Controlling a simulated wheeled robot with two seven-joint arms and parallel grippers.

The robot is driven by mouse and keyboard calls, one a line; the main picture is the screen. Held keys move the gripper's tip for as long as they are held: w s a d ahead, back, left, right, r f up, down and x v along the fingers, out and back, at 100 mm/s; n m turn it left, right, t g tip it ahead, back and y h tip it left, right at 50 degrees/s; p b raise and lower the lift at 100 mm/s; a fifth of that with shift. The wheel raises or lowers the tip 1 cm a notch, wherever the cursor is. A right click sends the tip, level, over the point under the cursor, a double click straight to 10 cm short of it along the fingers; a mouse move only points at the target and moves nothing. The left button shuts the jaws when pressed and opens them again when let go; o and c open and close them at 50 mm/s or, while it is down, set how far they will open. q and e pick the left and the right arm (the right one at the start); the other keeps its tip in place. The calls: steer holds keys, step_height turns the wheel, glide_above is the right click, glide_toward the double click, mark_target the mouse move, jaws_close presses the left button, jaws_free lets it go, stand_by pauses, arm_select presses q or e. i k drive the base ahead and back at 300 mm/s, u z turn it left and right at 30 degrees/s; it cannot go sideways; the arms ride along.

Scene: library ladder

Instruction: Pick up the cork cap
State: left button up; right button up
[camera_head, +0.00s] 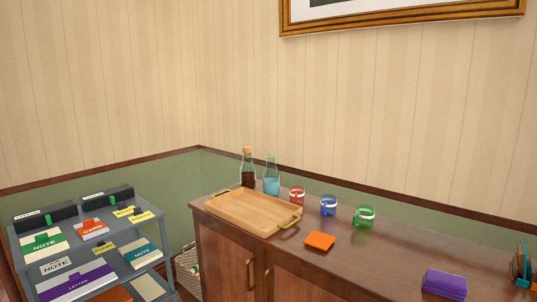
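The cork cap (247,150) is a small tan plug. It sits in the mouth of a glass bottle (248,175) with dark brown liquid, upright at the back left of the wooden cabinet top (380,250). A second glass bottle (271,180) with blue liquid stands just to its right and has no cap visible. Neither of my grippers shows in the head view.
A wooden tray (262,222) with handles lies in front of the bottles. Red (297,196), blue (328,206) and green (363,216) mugs stand to the right. An orange square (320,241) and a purple block (445,284) lie farther forward. A grey shelf (125,238) stands left.

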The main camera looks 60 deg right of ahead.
mark_target(246, 149)
steer(key=z, duration=1.35)
